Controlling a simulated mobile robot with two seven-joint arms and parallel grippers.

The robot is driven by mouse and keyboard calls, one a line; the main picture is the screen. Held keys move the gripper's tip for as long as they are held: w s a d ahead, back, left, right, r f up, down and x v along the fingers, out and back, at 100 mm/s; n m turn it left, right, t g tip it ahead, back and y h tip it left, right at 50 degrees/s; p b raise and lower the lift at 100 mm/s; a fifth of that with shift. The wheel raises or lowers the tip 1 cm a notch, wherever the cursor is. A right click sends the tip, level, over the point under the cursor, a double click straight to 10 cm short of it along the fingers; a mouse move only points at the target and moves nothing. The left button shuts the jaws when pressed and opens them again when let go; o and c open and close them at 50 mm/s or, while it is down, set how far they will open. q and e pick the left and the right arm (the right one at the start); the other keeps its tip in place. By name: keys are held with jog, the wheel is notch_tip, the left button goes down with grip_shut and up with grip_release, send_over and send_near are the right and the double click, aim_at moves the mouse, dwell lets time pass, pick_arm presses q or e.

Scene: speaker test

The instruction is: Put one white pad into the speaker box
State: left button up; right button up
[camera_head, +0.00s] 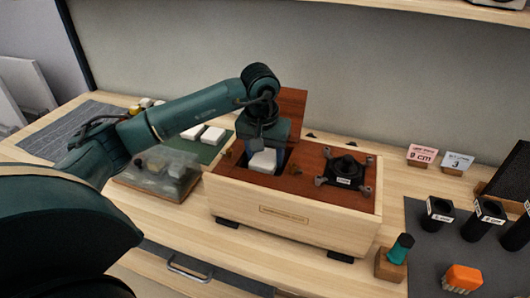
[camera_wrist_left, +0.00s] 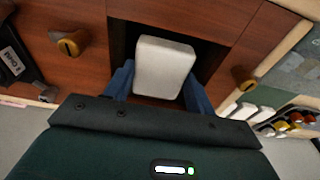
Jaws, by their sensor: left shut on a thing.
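The speaker box (camera_head: 240,199) is a pale wooden box with a red-brown top, standing on the table. Its top has a dark rectangular opening, also seen in the left wrist view around the pad. My left gripper (camera_head: 267,153) points down at this opening. It is shut on a white pad (camera_head: 262,162), with one blue finger on each side of it in the left wrist view (camera_wrist_left: 165,67). The pad is at the opening; its exact depth I cannot tell. Two more white pads (camera_head: 213,135) lie on a green mat behind the box's left. My right gripper is not in view.
A red-brown panel (camera_head: 292,103) stands upright behind the opening. A black speaker part (camera_head: 346,168) sits on the top's right. A clear container (camera_head: 157,171) is left of the box. A teal-handled tool (camera_head: 401,248) and an orange brush (camera_head: 462,279) are at right.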

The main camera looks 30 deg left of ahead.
pick_arm(q)
jog(key=o, duration=1)
jog(key=r, duration=0.4)
jog(key=s+r, duration=0.1)
jog(key=r, duration=0.3)
jog(key=s+r, duration=0.1)
jog(key=r, duration=0.4)
jog(key=shift+d+b, duration=0.25)
jog(key=shift+b, duration=0.05)
